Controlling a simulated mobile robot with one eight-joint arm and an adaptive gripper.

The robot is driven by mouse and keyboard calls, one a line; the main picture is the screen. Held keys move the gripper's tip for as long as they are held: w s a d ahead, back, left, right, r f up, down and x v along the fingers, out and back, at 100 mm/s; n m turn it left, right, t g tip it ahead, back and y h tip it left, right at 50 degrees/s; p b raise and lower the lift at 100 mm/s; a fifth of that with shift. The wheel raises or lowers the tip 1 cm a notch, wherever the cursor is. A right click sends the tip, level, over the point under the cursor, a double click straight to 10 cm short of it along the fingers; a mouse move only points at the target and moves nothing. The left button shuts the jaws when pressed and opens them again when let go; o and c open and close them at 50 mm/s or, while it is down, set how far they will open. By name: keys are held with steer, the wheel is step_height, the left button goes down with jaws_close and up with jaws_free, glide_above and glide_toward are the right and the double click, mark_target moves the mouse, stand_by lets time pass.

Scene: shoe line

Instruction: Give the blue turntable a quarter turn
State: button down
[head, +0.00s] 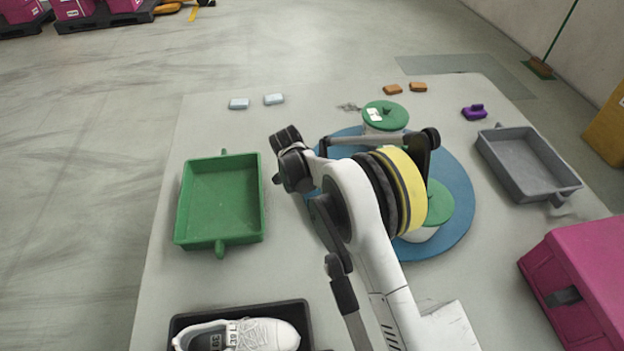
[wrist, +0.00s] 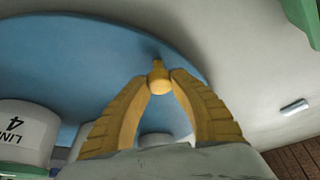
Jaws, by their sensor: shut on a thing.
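The blue turntable (head: 458,205) is a round disc in the middle of the table, partly hidden behind my arm in the head view. In the wrist view its blue surface (wrist: 75,65) fills the upper left. My gripper (wrist: 160,86) has two yellow fingers that converge on a small yellow knob (wrist: 158,76) near the disc's edge. The fingertips are shut on the knob. In the head view my fingers and the knob are hidden by my arm. White canisters with green lids (head: 386,114) stand on the disc; one in the wrist view (wrist: 24,135) reads "LINE 4".
A green tray (head: 220,205) lies left of the turntable and a grey tray (head: 528,165) right of it. A black tray (head: 308,318) with a white shoe (head: 240,335) is at the front. A magenta box (head: 580,280) stands front right. Small blue and orange blocks (head: 392,90) lie behind.

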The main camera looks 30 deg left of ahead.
steer(key=shift+d, duration=0.15)
steer(key=c, duration=1.1)
jaws_free()
steer(key=shift+w+f, duration=0.1)
steer(key=shift+w, duration=0.05)
steer(key=v, duration=1.2)
